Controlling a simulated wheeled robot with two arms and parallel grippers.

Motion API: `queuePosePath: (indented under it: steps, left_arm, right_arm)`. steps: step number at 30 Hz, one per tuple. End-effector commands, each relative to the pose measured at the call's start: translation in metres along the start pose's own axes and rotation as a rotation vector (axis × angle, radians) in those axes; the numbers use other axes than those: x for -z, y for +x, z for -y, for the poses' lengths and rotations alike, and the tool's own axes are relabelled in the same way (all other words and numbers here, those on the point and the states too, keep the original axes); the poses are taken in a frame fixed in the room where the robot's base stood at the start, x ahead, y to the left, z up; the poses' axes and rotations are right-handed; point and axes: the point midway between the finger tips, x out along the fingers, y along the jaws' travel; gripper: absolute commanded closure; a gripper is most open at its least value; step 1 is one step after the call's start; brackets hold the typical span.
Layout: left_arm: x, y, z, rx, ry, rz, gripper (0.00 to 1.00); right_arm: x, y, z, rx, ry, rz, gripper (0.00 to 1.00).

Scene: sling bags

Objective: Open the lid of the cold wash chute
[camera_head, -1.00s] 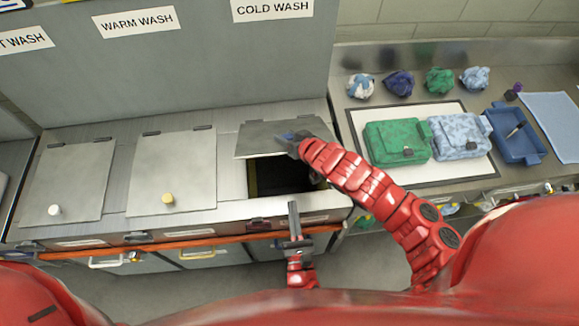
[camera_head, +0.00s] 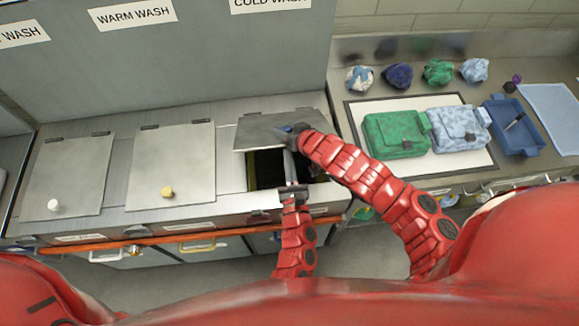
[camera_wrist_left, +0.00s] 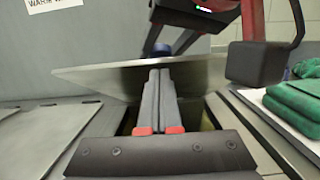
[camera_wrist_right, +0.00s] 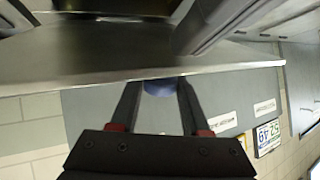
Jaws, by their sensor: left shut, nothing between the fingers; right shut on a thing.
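The cold wash lid (camera_head: 262,130) is tilted up at its front edge, and the dark chute opening (camera_head: 266,168) shows below it, under the COLD WASH label (camera_head: 268,4). My right gripper (camera_head: 292,134) is shut on the lid's blue knob (camera_wrist_right: 158,88). The lid spans the right wrist view as a grey plate (camera_wrist_right: 60,58). My left gripper (camera_head: 290,168) is shut and empty, over the front of the opening. In the left wrist view its fingers (camera_wrist_left: 159,82) point under the raised lid (camera_wrist_left: 110,78); whether they touch it I cannot tell.
The warm wash lid (camera_head: 172,165) with a yellow knob and another lid (camera_head: 68,177) with a white knob lie closed.

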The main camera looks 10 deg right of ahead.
Motion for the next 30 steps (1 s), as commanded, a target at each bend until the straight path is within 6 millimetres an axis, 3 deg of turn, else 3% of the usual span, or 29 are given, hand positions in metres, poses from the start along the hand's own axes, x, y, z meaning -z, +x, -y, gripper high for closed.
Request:
queuePosePath:
  steps: [11, 18, 24, 25, 30]
  left_arm:
    - [-0.002, 0.002, -0.001, -0.002, 0.0, 0.001, 1.0]
    - [-0.02, 0.017, -0.001, -0.004, -0.001, 0.008, 1.0]
    - [-0.023, 0.018, -0.002, -0.006, 0.0, 0.015, 1.0]
    - [-0.023, 0.018, -0.002, -0.007, 0.0, 0.016, 1.0]
    - [-0.022, 0.018, -0.002, -0.006, 0.0, 0.014, 1.0]
  right_arm:
    - [0.001, 0.0, 0.001, 0.001, -0.001, -0.002, 1.0]
    - [-0.001, 0.0, 0.001, 0.001, 0.001, 0.002, 1.0]
    - [-0.004, 0.0, 0.001, 0.001, 0.004, 0.009, 1.0]
    - [-0.004, 0.0, 0.001, 0.001, 0.004, 0.01, 0.51]
    - [-0.004, 0.0, 0.001, 0.001, 0.003, 0.009, 0.23]
